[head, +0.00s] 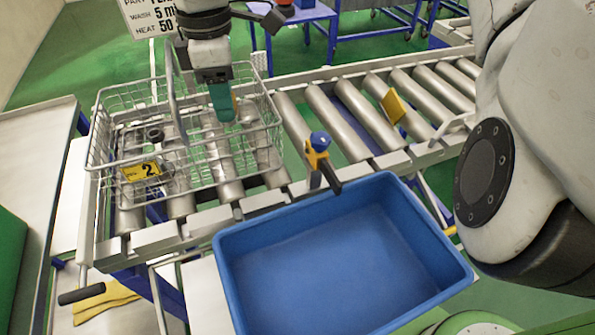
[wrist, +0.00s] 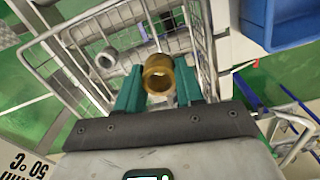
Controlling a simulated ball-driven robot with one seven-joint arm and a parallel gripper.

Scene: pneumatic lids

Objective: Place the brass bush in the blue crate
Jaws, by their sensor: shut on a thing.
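The brass bush (wrist: 158,73) is a short, thick-walled ring between the two teal fingers of my gripper (wrist: 158,88) in the wrist view. The fingers are shut on it, one on each side. In the head view my gripper (head: 222,103) is over the right part of the wire basket, and the bush is mostly hidden behind the finger. The blue crate (head: 325,265) is empty, in front of the roller conveyor, below and to the right of the gripper. A corner of it also shows in the wrist view (wrist: 285,22).
A blue-knobbed lever (head: 319,150) stands between basket and crate. A yellow piece (head: 393,105) lies on the rollers (head: 340,118).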

